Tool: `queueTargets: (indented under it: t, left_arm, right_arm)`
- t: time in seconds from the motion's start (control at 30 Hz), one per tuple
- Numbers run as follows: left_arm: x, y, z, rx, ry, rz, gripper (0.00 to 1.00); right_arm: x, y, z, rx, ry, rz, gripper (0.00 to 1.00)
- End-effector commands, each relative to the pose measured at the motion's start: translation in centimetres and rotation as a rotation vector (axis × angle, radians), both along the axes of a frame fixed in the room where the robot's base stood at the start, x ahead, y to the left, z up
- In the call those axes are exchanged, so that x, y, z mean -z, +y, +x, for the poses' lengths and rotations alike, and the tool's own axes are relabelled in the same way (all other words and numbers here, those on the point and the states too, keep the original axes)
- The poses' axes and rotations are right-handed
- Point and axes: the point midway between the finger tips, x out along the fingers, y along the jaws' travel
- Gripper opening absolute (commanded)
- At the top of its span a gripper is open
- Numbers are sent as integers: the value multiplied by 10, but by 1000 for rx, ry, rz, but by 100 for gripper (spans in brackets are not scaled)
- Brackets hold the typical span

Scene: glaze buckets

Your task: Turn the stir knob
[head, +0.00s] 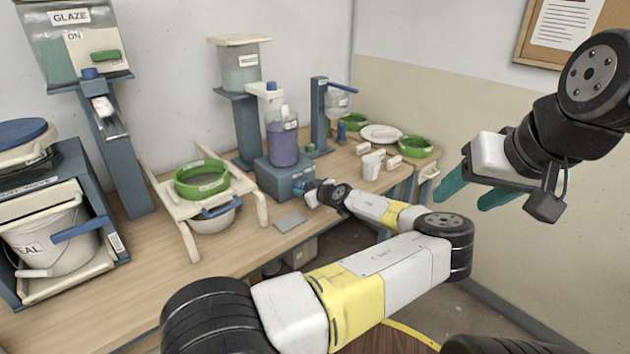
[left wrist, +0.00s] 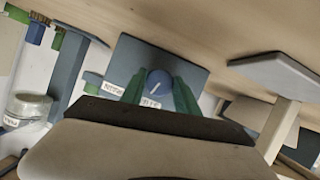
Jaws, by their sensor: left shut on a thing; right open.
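The stir knob (left wrist: 158,82) is a round blue dial with a white pointer line, on the front of a blue-grey box. In the left wrist view it sits between the two green fingers of my left gripper (left wrist: 158,96), which is shut on it. Small white labels lie beside the knob. In the head view the box (head: 271,180) carries a vessel of purple-blue liquid (head: 284,145), and my left gripper (head: 304,189) is at its right face, hiding the knob. My right gripper (head: 463,203) is open and empty in the air at the right.
Green rings (head: 202,179), a white plate (head: 381,134) and a white cup (head: 372,165) stand on the wooden bench (head: 150,290). A small grey slab (head: 290,222) lies near its front edge. A glaze tank (head: 75,45) and a white bucket (head: 50,240) are at the left.

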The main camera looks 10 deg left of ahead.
Motion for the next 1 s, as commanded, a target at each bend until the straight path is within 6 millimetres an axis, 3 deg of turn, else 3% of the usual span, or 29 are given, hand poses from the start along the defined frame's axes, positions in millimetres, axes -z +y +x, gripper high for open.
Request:
queueTargets:
  t: [0.47, 1.0]
  left_arm:
    - [-1, -1, 1, 2, 98, 81, 0]
    - [-1, -2, 4, 1, 482, 380, 0]
  right_arm:
    - [0, 0, 0, 0, 0, 0, 59]
    - [0, 0, 0, 0, 0, 0, 59]
